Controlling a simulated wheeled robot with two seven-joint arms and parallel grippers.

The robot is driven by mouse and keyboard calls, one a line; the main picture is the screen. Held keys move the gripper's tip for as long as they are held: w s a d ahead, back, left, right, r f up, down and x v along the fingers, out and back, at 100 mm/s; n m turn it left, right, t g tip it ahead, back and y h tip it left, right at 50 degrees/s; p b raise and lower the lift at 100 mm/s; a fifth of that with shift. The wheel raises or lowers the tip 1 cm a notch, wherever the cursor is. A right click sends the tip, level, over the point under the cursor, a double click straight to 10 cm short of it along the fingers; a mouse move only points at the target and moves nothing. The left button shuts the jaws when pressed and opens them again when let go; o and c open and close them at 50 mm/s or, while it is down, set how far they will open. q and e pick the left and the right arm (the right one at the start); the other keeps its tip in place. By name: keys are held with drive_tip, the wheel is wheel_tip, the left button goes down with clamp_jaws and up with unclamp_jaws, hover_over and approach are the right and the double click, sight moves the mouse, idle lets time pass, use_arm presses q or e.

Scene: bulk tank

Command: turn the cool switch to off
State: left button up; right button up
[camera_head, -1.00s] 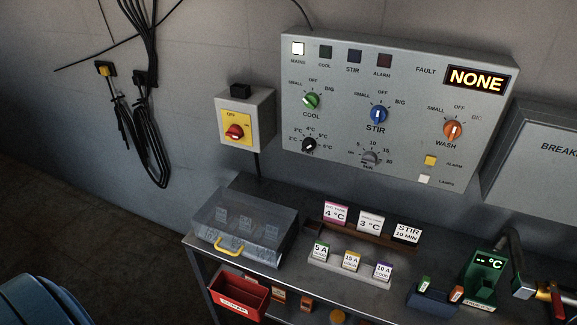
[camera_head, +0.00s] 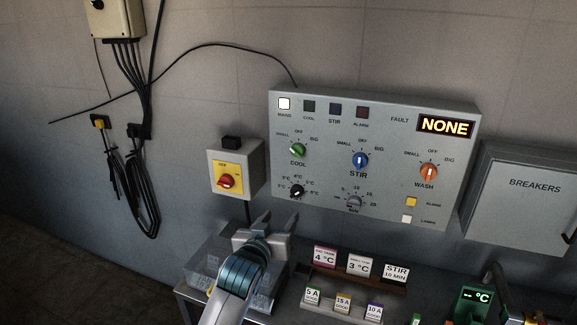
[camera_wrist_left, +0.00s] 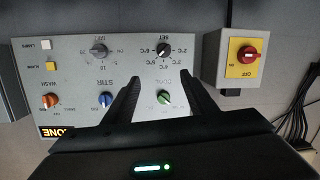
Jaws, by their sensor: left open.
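The cool switch (camera_head: 298,150) is a green round knob at the left of the grey control panel (camera_head: 390,195), with SMALL, OFF and BIG marked around it. Its pointer is too small to read surely. My left gripper (camera_head: 275,224) is below the panel's lower left corner, over the bench, with its fingers apart and pointing up toward the panel. In the left wrist view, which is upside down, the green cool knob (camera_wrist_left: 164,97) shows between the two open fingers (camera_wrist_left: 161,84), apart from them. My right gripper is not in view.
The blue stir knob (camera_head: 360,160) and black set dial (camera_head: 297,191) are near the cool knob. A yellow box with a red switch (camera_head: 226,181) is left of the panel. Label cards (camera_head: 360,264) stand on the bench below. The breaker box (camera_head: 525,205) is at the right.

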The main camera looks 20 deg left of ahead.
sight(296, 153)
use_arm(q)
wheel_tip(296, 153, up, 10)
drive_tip(key=w+t, duration=0.1)
drive_tip(key=t, duration=0.1)
drive_tip(key=shift+w+a+n, duration=0.2)
drive_tip(key=shift+a+n, duration=0.2)
drive_tip(key=shift+a, duration=0.05)
drive_tip(key=shift+w, duration=0.1)
drive_tip(key=w+p, duration=0.1)
drive_tip(key=w, duration=0.4)
drive_tip(key=w+p, duration=0.2)
drive_tip(key=w, duration=0.3)
drive_tip(key=w+p, duration=0.1)
drive_tip(key=w, duration=0.4)
drive_tip(key=shift+w+a+p, duration=0.15)
drive_tip(key=shift+a+p, duration=0.2)
drive_tip(key=shift+p, duration=0.05)
drive_tip(key=shift+w+f, duration=0.1)
drive_tip(key=shift+w, duration=0.85)
drive_tip(key=c, duration=1.1)
